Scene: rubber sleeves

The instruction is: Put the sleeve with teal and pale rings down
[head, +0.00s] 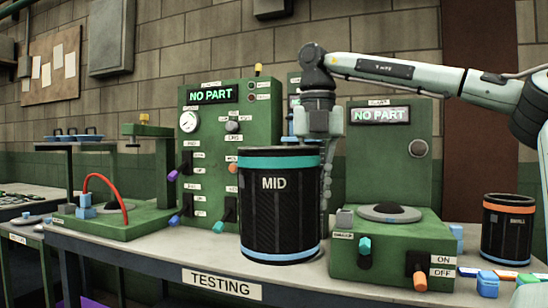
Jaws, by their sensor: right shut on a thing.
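The sleeve with teal and pale rings (280,208) is a black ribbed cylinder marked MID, with a teal ring near its top and a pale blue ring at its bottom. It is upright in the middle of the head view, over the front of the testing table. I cannot tell whether its base touches the table top. My right gripper (320,150) comes from above and is shut on the sleeve's right-hand wall. One finger shows outside the wall; the other is hidden. My left gripper is not in view.
The testing table (140,252) has a green press (115,220) at left. A tall green panel (205,130) stands behind the sleeve. A green tester (390,245) stands close at its right. Another black sleeve with an orange ring (507,235) and small blocks stand at far right.

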